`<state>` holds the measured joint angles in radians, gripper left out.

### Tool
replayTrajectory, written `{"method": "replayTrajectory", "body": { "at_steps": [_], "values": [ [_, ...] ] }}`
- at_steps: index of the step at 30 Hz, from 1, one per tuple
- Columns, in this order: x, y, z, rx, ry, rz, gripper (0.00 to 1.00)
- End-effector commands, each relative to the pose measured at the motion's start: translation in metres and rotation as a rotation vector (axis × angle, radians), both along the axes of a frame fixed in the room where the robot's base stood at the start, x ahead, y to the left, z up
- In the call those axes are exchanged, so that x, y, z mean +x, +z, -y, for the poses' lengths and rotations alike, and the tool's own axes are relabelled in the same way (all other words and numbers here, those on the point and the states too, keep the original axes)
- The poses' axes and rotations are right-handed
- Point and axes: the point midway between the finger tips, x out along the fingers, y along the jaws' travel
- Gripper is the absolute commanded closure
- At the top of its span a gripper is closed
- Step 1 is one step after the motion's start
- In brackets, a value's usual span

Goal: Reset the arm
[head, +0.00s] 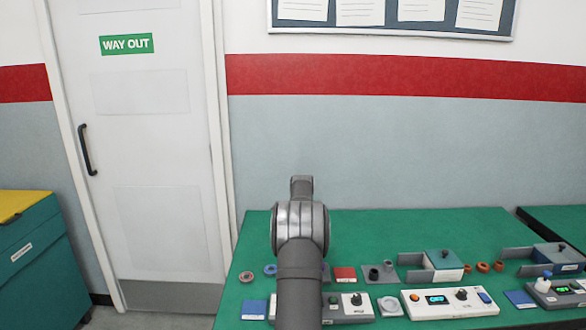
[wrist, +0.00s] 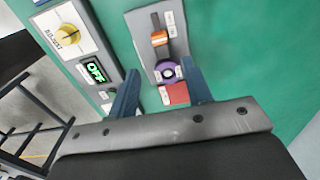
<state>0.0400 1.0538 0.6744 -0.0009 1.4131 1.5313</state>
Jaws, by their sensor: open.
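My gripper (wrist: 160,70) shows in the wrist view as two dark blue fingers, spread apart with nothing held between them. The fingers are over the green bench (wrist: 225,50). A purple ring (wrist: 168,70) and a red block (wrist: 177,94) show in the gap between the fingers, and I cannot tell how far below they are. In the head view my arm stands upright in the middle, in front of the bench (head: 400,228). My gripper is not visible there.
A grey fixture with an orange part (wrist: 159,39) lies ahead in the wrist view. A box with a green OFF display (wrist: 95,71) is at left. In the head view, a white control box (head: 450,302) and a grey-green fixture (head: 443,262) stand right of my arm. The bench's back is clear.

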Motion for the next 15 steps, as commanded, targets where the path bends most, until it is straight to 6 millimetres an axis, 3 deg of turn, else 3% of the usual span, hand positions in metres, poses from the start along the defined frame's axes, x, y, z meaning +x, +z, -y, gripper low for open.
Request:
{"method": "replayTrajectory", "body": {
  "at_steps": [9, 15],
  "values": [
    [0.000, -0.064, -0.001, 0.001, 0.000, -0.003, 0.55],
    [0.000, -0.092, -0.001, 0.001, 0.000, -0.002, 0.55]
  ]
}}
